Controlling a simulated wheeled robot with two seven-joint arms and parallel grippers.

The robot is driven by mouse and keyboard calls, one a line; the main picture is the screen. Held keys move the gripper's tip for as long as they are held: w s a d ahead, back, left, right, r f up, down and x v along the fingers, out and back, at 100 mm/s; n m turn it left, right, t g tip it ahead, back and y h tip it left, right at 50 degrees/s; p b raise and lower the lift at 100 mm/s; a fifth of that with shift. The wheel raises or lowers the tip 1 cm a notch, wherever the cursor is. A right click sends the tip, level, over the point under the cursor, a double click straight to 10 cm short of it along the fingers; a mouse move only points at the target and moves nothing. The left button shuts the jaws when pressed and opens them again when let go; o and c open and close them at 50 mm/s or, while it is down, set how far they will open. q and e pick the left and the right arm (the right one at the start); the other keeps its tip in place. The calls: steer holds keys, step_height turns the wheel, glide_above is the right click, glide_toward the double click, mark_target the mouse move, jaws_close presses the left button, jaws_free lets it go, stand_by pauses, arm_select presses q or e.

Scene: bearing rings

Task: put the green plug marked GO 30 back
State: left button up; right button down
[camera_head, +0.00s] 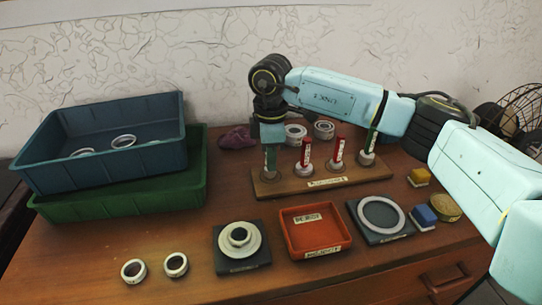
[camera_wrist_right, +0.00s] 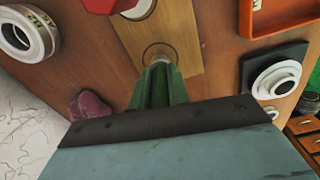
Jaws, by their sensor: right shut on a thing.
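The wooden plug board (camera_head: 325,184) stands at the back middle of the table. My right gripper (camera_head: 270,148) points down over its left end and is shut on a green plug (camera_head: 271,160). In the right wrist view the green plug (camera_wrist_right: 158,88) is upright above a round seat on the board (camera_wrist_right: 183,60); I cannot tell whether its lower end is fully in. The marking on it cannot be read. Two red plugs (camera_head: 306,152) (camera_head: 338,150) and another green plug (camera_head: 369,143) stand in the other seats. My left gripper is out of view.
Stacked blue (camera_head: 108,168) and green (camera_head: 125,200) crates stand at the left. An orange tray (camera_head: 316,248) lies in front of the board, between a plate with a flanged ring (camera_head: 240,240) and a plate with a large ring (camera_head: 381,215). Two small rings (camera_head: 134,271) (camera_head: 175,265) lie front left.

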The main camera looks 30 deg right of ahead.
steer(key=c, duration=1.3)
jaws_free()
steer(key=shift+f, duration=0.1)
steer(key=shift+c, duration=0.2)
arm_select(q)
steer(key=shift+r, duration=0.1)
arm_select(e)
steer(key=shift+r, duration=0.25)
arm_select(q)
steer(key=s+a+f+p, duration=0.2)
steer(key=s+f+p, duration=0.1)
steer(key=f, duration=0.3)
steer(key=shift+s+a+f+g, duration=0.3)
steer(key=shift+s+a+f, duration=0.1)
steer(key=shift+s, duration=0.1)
arm_select(e)
step_height(320, 180, up, 12)
steer(key=shift+f, duration=0.1)
